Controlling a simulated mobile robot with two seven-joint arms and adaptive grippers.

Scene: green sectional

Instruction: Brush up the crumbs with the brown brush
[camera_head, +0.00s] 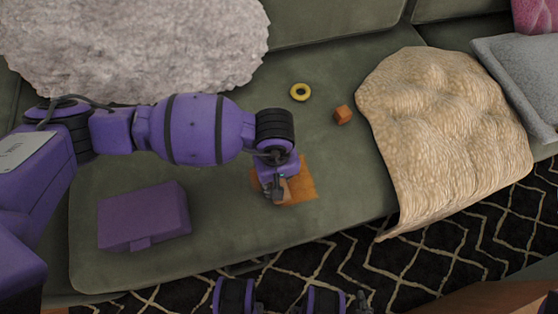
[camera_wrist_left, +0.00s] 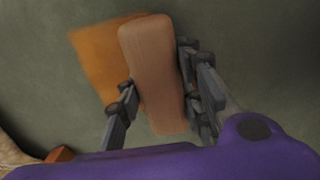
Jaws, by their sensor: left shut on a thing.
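My left gripper (camera_head: 277,188) is shut on the brown brush (camera_head: 285,188), low over the green seat. In the left wrist view the brush (camera_wrist_left: 152,70) is a long, rounded brown block between the fingers (camera_wrist_left: 160,100). Single crumbs cannot be made out. I cannot tell whether the brush touches the seat. Part of my right arm shows at the bottom edge, its gripper (camera_head: 363,301) small and unclear.
A yellow ring (camera_head: 300,92) and a small orange-brown cube (camera_head: 343,114) lie behind the patch. A beige blanket (camera_head: 440,130) covers the seat at right. A purple box-shaped thing (camera_head: 145,216) lies at left. A fluffy pale cushion (camera_head: 130,45) stands at back left.

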